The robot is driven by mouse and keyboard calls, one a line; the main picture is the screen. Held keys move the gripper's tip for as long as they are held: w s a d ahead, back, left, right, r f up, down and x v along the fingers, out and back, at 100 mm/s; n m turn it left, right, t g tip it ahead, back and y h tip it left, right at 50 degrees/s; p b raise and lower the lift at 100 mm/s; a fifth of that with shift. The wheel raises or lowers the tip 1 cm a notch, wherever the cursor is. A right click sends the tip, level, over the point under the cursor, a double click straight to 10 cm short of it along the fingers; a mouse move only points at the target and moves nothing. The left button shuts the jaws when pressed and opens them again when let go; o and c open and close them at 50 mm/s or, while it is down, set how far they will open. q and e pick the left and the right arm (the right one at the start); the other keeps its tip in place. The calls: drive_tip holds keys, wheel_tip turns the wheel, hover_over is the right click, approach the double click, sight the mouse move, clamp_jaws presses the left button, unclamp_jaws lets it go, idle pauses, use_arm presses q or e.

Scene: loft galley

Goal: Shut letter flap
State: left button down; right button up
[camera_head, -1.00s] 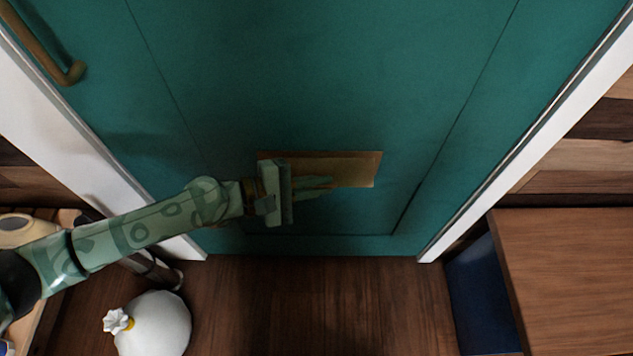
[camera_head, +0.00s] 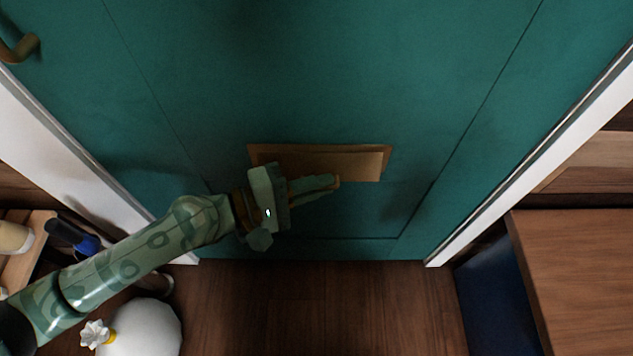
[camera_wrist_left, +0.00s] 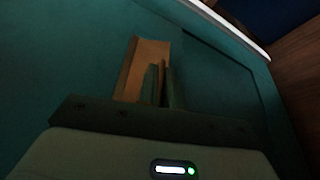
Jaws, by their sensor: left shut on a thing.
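The brass letter flap (camera_head: 335,160) sits in its brass frame low on the teal door (camera_head: 300,80). My left gripper (camera_head: 336,183) comes in from the left, with its fingers at the flap's lower edge. Its jaws are shut on the flap, and the hand covers the flap's lower left part. In the left wrist view the flap (camera_wrist_left: 150,52) rises just beyond the two close-set fingers (camera_wrist_left: 159,82). I cannot tell the flap's exact angle to the door. My right gripper is in neither view.
A brass door handle (camera_head: 18,46) is at the upper left. A white tied sack (camera_head: 145,330) stands on the wooden floor (camera_head: 300,310), below my left arm. A wooden-topped cabinet (camera_head: 580,280) is at the right. The floor before the door is clear.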

use_arm(q)
drive_tip(key=shift+w+f+m+t+h+b, duration=0.3)
drive_tip(key=shift+w+f+m+b, duration=0.1)
drive_tip(key=shift+f+m+b, duration=0.55)
drive_tip(key=shift+w+m+h, duration=0.25)
drive_tip(key=shift+m, duration=0.45)
drive_tip(key=shift+w+m+h, duration=0.2)
drive_tip(key=shift+m+h, duration=0.05)
drive_tip(key=shift+m, duration=0.4)
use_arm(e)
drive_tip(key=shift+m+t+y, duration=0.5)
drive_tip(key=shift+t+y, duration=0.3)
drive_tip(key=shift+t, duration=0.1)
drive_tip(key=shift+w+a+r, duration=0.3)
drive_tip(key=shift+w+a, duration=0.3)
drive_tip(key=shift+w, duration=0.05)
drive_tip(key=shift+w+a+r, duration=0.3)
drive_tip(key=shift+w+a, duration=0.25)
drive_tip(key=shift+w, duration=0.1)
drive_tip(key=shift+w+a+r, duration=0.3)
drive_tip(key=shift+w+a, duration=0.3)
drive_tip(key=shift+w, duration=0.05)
use_arm(q)
drive_tip(key=c, duration=1.6)
unclamp_jaws()
drive_tip(key=shift+w, duration=0.1)
drive_tip(key=shift+o, duration=0.2)
